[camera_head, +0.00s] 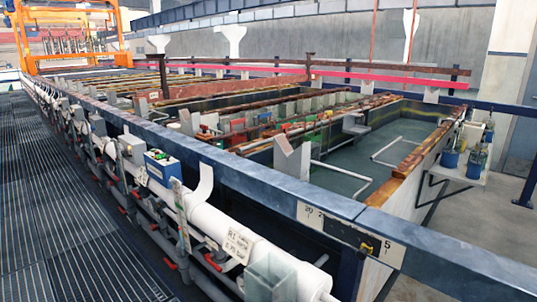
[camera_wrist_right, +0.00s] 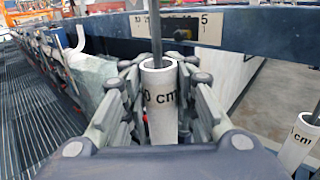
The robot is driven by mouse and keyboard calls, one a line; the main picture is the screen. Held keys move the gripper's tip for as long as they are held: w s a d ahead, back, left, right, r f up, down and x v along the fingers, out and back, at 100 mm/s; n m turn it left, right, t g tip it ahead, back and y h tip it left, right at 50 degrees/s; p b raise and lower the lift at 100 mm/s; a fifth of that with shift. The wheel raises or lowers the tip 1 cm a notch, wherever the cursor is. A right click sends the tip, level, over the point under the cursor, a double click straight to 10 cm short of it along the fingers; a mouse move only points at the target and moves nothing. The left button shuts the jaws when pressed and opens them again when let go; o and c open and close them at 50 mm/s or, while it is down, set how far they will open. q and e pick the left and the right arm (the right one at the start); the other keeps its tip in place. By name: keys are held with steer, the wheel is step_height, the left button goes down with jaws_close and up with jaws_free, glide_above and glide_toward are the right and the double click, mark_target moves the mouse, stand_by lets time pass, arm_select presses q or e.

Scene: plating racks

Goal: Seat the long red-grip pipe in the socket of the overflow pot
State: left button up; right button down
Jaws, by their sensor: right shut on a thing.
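In the right wrist view, my right gripper (camera_wrist_right: 158,82) is shut around an upright white pipe (camera_wrist_right: 161,112) with black "0 cm" lettering. A thin grey rod (camera_wrist_right: 156,30) rises from its open top. No red grip shows on the held pipe, and its lower end is hidden by the gripper. I cannot tell whether it is the long red-grip pipe. A translucent box (camera_head: 270,280), possibly the overflow pot, stands at the bottom of the head view; no socket is discernible. Neither gripper shows in the head view.
A second white pipe (camera_wrist_right: 298,142) with similar lettering stands to the right of my right gripper. The blue tank rim (camera_head: 280,190) runs behind, with a white horizontal pipe (camera_head: 215,222) along its front. A dark slatted walkway (camera_head: 55,210) lies at the left.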

steer(key=shift+s+a+f, duration=0.1)
steer(key=shift+s+f, duration=0.25)
steer(key=shift+s, duration=0.5)
steer(key=shift+s+a+f, duration=0.1)
steer(key=shift+s+f, duration=0.2)
steer(key=shift+s, duration=0.5)
